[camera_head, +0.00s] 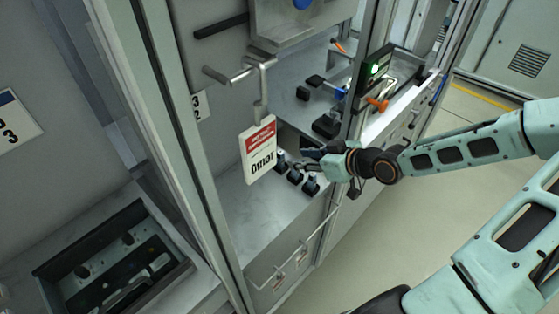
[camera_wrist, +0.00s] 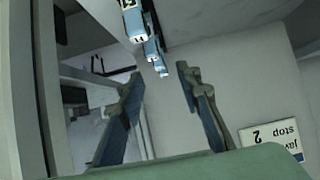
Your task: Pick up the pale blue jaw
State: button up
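Several pale blue pieces with dark parts stand in a row; in the wrist view the nearest pale blue jaw (camera_wrist: 134,22) is at the top, with others behind it. In the head view, small dark-and-bluish pieces (camera_head: 311,186) stand on the grey ledge just below my gripper (camera_head: 308,158). In the wrist view my gripper (camera_wrist: 160,74) has its two fingers spread with nothing between them. The row lies beyond the fingertips, apart from them as far as I can tell. Which piece is the task's jaw I cannot tell.
A red-and-white tag (camera_head: 259,150) hangs from a hook left of my gripper. A cabinet post (camera_head: 346,140) stands close behind it. A lit green device (camera_head: 376,68) and orange-handled tools lie farther back. A white label (camera_wrist: 272,142) shows at lower right in the wrist view.

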aim_at(283, 157)
jog(key=b+x, duration=0.1)
jog(key=x, duration=0.4)
jog(key=shift+s+b, duration=0.1)
jog(key=shift+b, duration=0.3)
jog(key=shift+b+x, duration=0.4)
jog(key=shift+x, duration=2.5)
jog(key=shift+d, duration=0.25)
grip_shut()
